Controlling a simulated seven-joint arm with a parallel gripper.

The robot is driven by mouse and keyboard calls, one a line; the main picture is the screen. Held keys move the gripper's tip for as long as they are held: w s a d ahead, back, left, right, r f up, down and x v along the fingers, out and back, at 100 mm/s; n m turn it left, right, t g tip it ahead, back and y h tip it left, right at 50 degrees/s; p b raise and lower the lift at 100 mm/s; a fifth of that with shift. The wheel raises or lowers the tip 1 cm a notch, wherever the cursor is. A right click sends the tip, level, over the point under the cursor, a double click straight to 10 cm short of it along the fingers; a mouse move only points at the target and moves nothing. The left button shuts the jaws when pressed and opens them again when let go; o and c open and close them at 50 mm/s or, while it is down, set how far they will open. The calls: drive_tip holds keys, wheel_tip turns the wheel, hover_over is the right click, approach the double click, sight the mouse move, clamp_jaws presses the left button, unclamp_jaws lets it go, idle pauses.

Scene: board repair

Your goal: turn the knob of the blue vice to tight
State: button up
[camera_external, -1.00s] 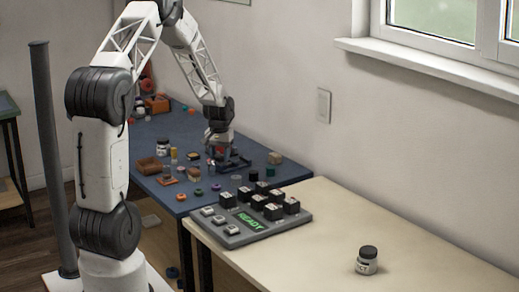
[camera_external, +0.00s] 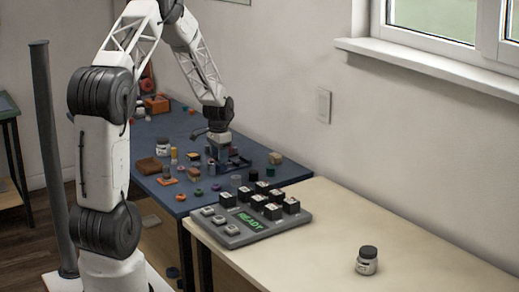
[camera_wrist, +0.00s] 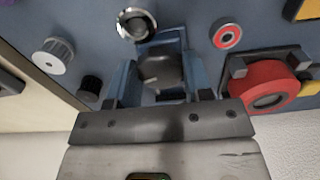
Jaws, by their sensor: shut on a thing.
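The blue vice (camera_wrist: 172,40) is in the upper middle of the wrist view, with its dark round knob (camera_wrist: 160,72) facing the camera. My gripper (camera_wrist: 160,85) is at the knob, one finger on each side, shut on it. The knob's marking and exact turn angle are too unclear to read. In the external view my gripper (camera_external: 220,160) is low over the blue table, and the vice is mostly hidden there by the gripper.
In the wrist view a red ring (camera_wrist: 265,88) sits in a dark holder right of the vice, with a silver ring (camera_wrist: 136,24) above and a white ribbed cap (camera_wrist: 54,56) at left. A keypad box (camera_external: 250,222) stands on the cream table, whose front is mostly clear.

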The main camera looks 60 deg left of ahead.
drive_tip(key=shift+m, duration=0.4)
drive_tip(key=o, duration=0.9)
drive_tip(key=shift+r, duration=0.15)
drive_tip(key=shift+r, duration=3.8)
